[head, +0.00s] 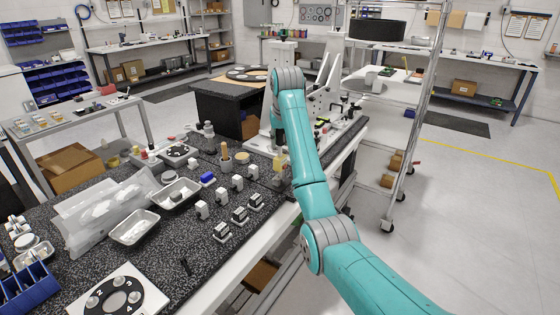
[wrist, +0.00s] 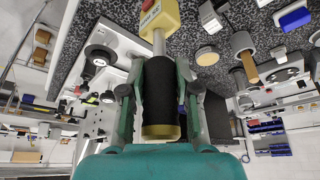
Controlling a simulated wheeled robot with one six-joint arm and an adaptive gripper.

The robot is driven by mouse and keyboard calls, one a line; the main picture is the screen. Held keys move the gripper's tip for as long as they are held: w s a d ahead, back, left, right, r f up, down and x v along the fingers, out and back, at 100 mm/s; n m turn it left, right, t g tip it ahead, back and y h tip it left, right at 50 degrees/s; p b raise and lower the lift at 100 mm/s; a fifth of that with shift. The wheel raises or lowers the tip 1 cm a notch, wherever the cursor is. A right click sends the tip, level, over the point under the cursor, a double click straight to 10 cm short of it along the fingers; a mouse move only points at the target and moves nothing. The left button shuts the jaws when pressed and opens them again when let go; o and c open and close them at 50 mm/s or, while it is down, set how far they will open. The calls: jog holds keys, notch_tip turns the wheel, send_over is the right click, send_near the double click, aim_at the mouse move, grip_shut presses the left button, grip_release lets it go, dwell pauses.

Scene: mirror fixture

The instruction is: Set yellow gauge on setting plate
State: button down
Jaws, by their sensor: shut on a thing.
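The yellow gauge has a yellow head (wrist: 158,14) with a label and a red part, a metal stem and a black sleeve with a brass-coloured end. In the wrist view my gripper (wrist: 157,88) is shut on the black sleeve, one finger on each side. In the head view a bit of the yellow head (head: 281,163) shows beside my arm, above the bench; the arm hides most of my gripper. A white plate (wrist: 124,44) with a dark round part lies left of the gauge in the wrist view. I cannot tell whether it is the setting plate.
The speckled bench (head: 165,235) carries trays (head: 134,227), several small white blocks, a blue block (head: 207,178) and a wooden-handled tool (head: 225,152). A numbered dial plate (head: 118,293) lies at the near left. A metal-framed cart (head: 403,90) stands right of the bench.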

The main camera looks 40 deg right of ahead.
jog(key=shift+f, duration=0.75)
jog(key=c, duration=0.8)
grip_release()
jog(key=shift+o, duration=0.2)
notch_tip(320, 180, up, 10)
jog(key=shift+r, duration=0.1)
